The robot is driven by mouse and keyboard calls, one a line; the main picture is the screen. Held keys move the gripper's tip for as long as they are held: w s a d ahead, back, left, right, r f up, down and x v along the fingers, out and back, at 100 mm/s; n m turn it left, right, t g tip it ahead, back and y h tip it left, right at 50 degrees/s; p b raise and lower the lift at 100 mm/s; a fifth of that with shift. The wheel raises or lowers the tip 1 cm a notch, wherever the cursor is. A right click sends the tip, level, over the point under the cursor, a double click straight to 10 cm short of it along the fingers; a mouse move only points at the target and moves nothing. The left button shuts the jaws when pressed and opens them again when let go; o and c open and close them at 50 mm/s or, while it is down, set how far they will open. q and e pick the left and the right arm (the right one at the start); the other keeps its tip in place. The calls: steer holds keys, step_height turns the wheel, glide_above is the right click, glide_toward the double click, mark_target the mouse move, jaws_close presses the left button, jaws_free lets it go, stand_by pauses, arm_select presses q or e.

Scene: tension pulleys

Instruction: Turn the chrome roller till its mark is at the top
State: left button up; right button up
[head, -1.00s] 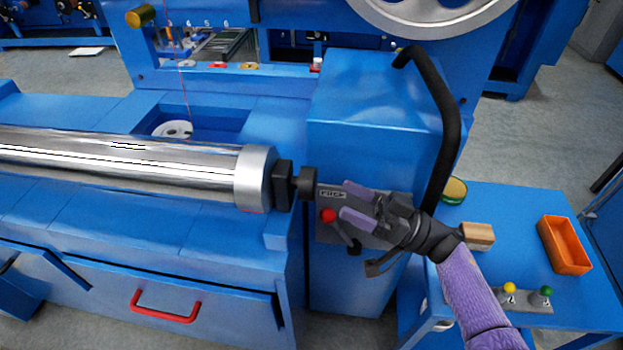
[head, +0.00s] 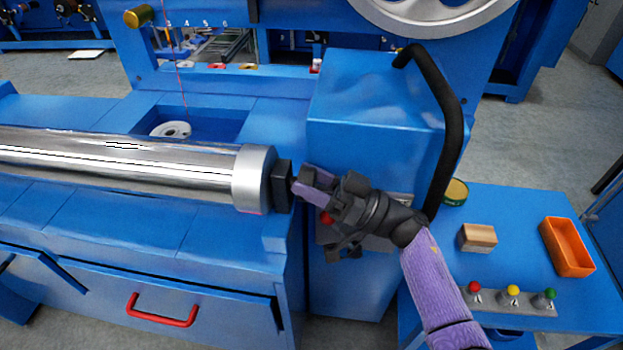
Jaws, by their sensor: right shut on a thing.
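The chrome roller (head: 120,160) lies across the blue machine bed at the left, its lighter end collar (head: 252,180) facing right. A small red-pink mark (head: 250,212) shows low on the collar, near its underside. A black block (head: 282,186) sits at the roller's right end, with the shaft end and its dark knob beyond it. My right gripper (head: 312,186) is shut on the knob at the shaft end; its purple-padded fingers mostly hide the knob. My left gripper is not in view.
A black curved bar (head: 447,130) rises beside the blue housing (head: 375,105), close to my right arm. A red-knobbed lever is partly hidden behind my gripper. The side table holds an orange tray (head: 566,247), a wooden block (head: 479,237) and coloured toggles (head: 512,297).

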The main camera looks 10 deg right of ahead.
steer(key=shift+c, duration=0.4)
steer(key=n, duration=0.1)
steer(key=n+g+b, duration=0.1)
steer(key=n, duration=0.1)
steer(key=n+g+y, duration=0.1)
steer(key=n, duration=0.1)
steer(key=shift+f+b, duration=0.3)
steer(key=shift+b, duration=0.1)
steer(key=shift+n+g, duration=0.6)
steer(key=shift+n, duration=0.5)
steer(key=shift+s+r+n+g+y+b, duration=0.1)
steer(key=shift+r+n+g+y+b, duration=0.2)
steer(key=shift+n, duration=0.4)
steer(key=o, duration=0.9)
steer(key=shift+o, duration=1.1)
